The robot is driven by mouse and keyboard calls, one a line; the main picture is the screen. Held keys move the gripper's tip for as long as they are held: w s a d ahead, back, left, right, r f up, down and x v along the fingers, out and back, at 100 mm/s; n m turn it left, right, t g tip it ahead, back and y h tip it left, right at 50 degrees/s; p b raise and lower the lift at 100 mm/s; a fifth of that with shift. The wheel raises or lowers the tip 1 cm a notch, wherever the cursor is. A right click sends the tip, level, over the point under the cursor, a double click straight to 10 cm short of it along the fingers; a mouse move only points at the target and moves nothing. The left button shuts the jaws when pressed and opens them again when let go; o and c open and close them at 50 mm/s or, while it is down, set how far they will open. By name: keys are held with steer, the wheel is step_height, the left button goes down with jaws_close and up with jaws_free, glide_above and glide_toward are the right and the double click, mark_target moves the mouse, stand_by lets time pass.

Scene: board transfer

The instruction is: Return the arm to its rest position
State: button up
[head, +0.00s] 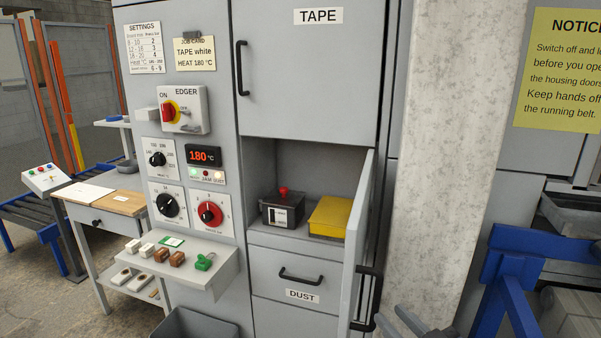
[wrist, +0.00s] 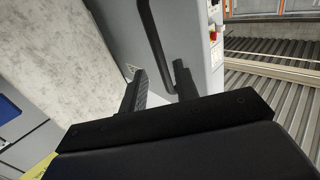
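My gripper (wrist: 160,75) shows in the wrist view with its two black fingers apart and nothing held between them. Beyond the fingers is a grey door panel with a black bar handle (wrist: 155,40); the handle's lower end appears in the gap between the fingertips, with no visible grip on it. In the head view, grey finger-like parts (head: 408,322) at the bottom edge look like part of my gripper, right of the open door's handle. Most of my arm is out of view.
The compartment door (head: 358,230) stands open, jutting outward with its black handle (head: 368,290). Inside are a dark box with a red knob (head: 283,208) and a yellow box (head: 328,216). A concrete pillar (head: 440,150) and blue frame (head: 510,270) stand right. A shelf (head: 190,262) holds small blocks.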

steer(key=shift+b+x, duration=0.3)
steer(key=shift+x, duration=2.15)
steer(key=shift+s+r, duration=0.1)
